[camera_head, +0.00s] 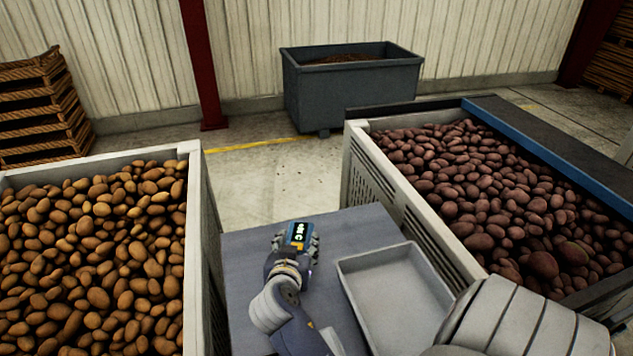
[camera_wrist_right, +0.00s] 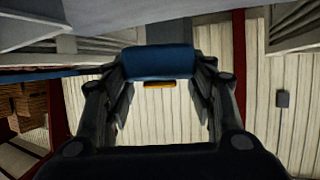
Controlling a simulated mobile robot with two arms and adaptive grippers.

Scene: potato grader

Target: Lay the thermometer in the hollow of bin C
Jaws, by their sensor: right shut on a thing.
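The thermometer (camera_head: 299,234), a dark blue body with a lit green display, is held in my right gripper (camera_head: 297,243) above the grey table between two bins. In the right wrist view, the thermometer's blue body (camera_wrist_right: 160,62) lies across between the two fingers (camera_wrist_right: 160,85), with a small orange part below it. A left bin (camera_head: 196,210) holds brown potatoes, and a right bin (camera_head: 400,195) holds reddish ones. No letter shows on either bin, so I cannot tell which is bin C; no hollow is clear. My left gripper is not in view.
A shallow empty grey tray (camera_head: 352,268) lies on the grey table (camera_head: 345,225), right of my right gripper. A dark grey tub (camera_head: 350,85) stands by the back wall. Stacked wooden crates (camera_head: 40,110) stand at far left.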

